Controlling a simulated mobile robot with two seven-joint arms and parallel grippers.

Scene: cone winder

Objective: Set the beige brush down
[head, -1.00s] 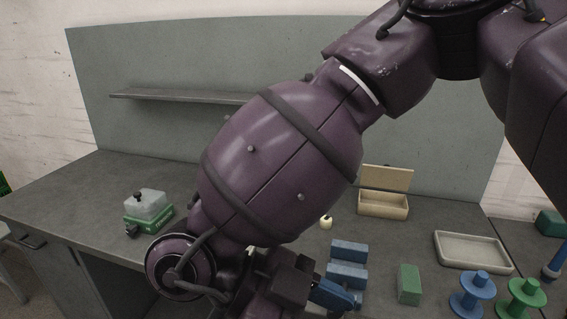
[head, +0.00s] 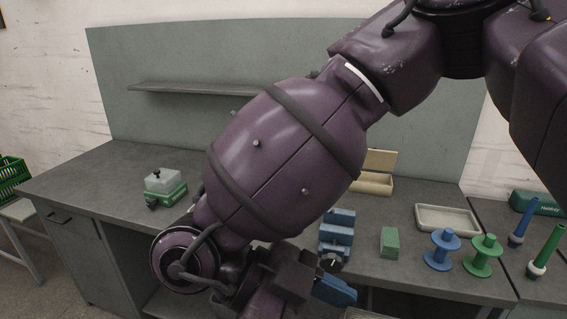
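No beige brush can be made out in the head view; my own arm hides much of the bench. My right arm crosses the picture from the upper right. Its gripper (head: 318,284) is at the bottom middle, in front of the bench's near edge. A blue piece (head: 336,291) shows at its end; I cannot tell whether this is a finger or something held. The finger opening is not visible. My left gripper is not in view.
On the grey bench (head: 100,180) are a green device (head: 165,187), blue blocks (head: 337,233), a green block (head: 390,243), a blue spool (head: 441,250), a green spool (head: 483,256), a beige tray (head: 447,220) and an open beige box (head: 378,183). A shelf (head: 190,88) hangs behind.

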